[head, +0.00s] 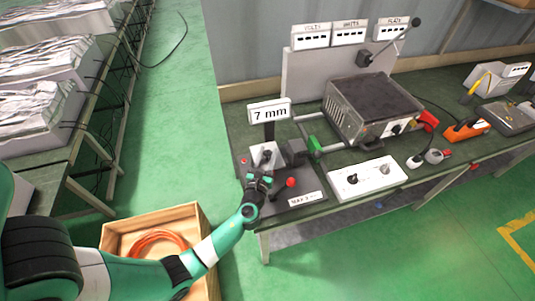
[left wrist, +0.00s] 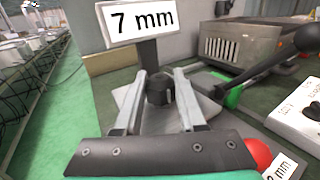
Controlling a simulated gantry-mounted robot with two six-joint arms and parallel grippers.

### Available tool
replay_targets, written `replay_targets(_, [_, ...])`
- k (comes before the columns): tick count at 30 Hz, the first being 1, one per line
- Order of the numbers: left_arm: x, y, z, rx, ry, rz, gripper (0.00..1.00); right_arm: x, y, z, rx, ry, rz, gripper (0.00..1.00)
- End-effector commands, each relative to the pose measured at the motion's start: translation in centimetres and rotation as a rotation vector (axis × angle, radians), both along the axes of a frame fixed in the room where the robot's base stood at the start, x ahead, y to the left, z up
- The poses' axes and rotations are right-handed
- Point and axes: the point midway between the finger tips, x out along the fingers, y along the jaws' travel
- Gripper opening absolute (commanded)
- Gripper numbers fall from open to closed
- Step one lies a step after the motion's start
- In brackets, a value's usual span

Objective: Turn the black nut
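The black nut (left wrist: 158,88) sits at the foot of the post with the "7 mm" sign (left wrist: 139,18). In the head view it is a small dark shape (head: 265,156) on a light plate, below the sign (head: 269,111). My left gripper (left wrist: 164,80) is open, with its two fingertips at either side of the nut in the wrist view. I cannot tell whether they touch it. In the head view the left gripper (head: 259,178) is small and partly merges with the dark fixture. My right gripper is in neither view.
A red knob (head: 291,182) stands close to the right of the gripper. A metal heater box (head: 371,108) and a white switch panel (head: 366,179) are further right on the green bench. A wooden crate (head: 190,211) with orange cable stands on the floor under my left arm.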

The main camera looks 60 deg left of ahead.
Motion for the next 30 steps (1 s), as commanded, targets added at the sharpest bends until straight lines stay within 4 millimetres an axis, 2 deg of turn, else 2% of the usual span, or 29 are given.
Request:
replay_targets(1, [0.00,-0.01,-0.01,0.000,0.000,0.000,0.16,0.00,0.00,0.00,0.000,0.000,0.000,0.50])
replay_targets(4, [-0.01,-0.02,-0.01,0.000,0.000,0.000,0.00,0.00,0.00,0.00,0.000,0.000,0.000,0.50])
replay_targets(17, [-0.14,0.07,0.00,0.000,0.001,-0.046,0.00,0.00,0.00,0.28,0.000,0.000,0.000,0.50])
replay_targets(30, [-0.19,0.16,-0.02,-0.001,0.001,-0.263,0.00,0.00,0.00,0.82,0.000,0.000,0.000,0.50])
